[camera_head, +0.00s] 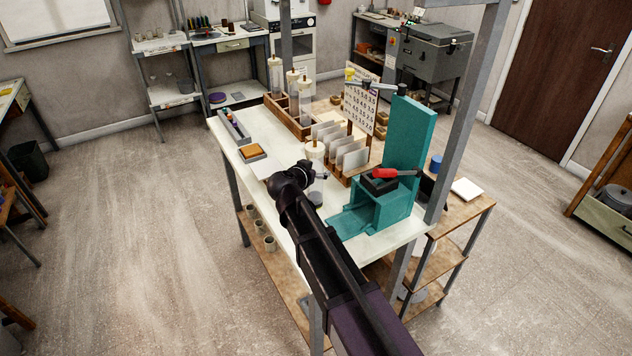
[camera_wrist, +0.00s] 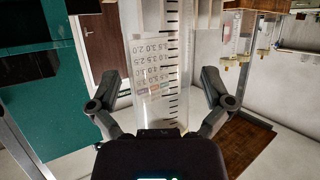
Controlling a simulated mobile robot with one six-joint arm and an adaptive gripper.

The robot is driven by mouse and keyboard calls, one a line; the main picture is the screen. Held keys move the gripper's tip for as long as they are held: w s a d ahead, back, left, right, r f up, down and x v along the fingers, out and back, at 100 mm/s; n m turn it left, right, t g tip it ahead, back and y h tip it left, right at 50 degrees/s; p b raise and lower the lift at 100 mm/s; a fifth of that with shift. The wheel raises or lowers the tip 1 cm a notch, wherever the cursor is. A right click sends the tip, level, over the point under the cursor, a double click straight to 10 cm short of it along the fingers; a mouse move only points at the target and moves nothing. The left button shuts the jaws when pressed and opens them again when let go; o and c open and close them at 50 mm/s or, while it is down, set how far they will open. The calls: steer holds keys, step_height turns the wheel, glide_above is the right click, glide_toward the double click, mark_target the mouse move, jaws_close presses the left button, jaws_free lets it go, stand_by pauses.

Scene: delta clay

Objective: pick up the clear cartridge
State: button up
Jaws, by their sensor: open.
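The clear cartridge (camera_head: 316,168) stands upright on the white table, with a cream cap on top. In the wrist view the clear cartridge (camera_wrist: 150,75), with black scale marks, fills the middle. My gripper (camera_head: 320,177) is at the cartridge's side, partway up it. In the wrist view my gripper (camera_wrist: 160,88) is open, with one finger on each side of the cartridge. A gap shows between each finger and the cartridge.
A teal press (camera_head: 405,140) with a red-handled tool (camera_head: 390,173) on it stands right of the cartridge. A small tray (camera_head: 254,150) lies left.

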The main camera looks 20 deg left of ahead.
mark_target(314, 140)
stand_by(0.4)
steer(key=c, duration=1.2)
steer(key=shift+r, duration=0.15)
steer(key=shift+c, duration=0.2)
step_height(314, 140, up, 10)
steer(key=p, duration=1)
